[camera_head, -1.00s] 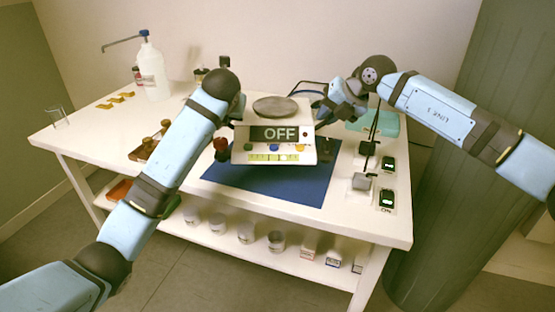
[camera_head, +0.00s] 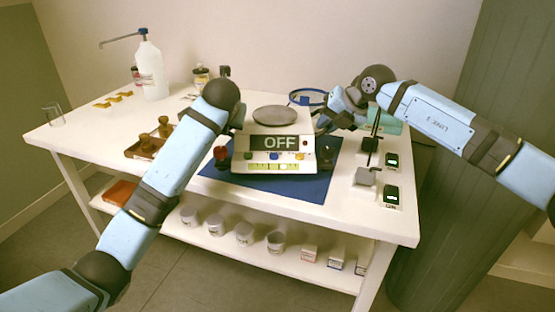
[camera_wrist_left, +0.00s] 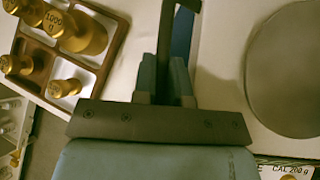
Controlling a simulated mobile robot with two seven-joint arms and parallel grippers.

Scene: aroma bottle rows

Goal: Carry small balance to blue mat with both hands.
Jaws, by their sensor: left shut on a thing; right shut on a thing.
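The small balance (camera_head: 243,158) is a cream box with a round grey pan and a display reading OFF. In the head view it is level over the blue mat (camera_head: 311,187), whose front and sides show around it; I cannot tell whether it touches the mat. My right gripper (camera_head: 324,122) is shut at the balance's right side. My left gripper is mostly hidden behind its own forearm in the head view. In the left wrist view, the left gripper (camera_wrist_left: 176,80) is shut on a dark handle (camera_wrist_left: 182,25) beside the balance's pan (camera_wrist_left: 287,75).
A wooden tray (camera_head: 143,156) with brass weights sits left of the mat. A white pump bottle (camera_head: 150,70) stands at the back left. Switch boxes (camera_head: 391,195) stand at the right edge. A teal box (camera_head: 390,122) is behind the right gripper. Jars (camera_head: 243,234) sit on the lower shelf.

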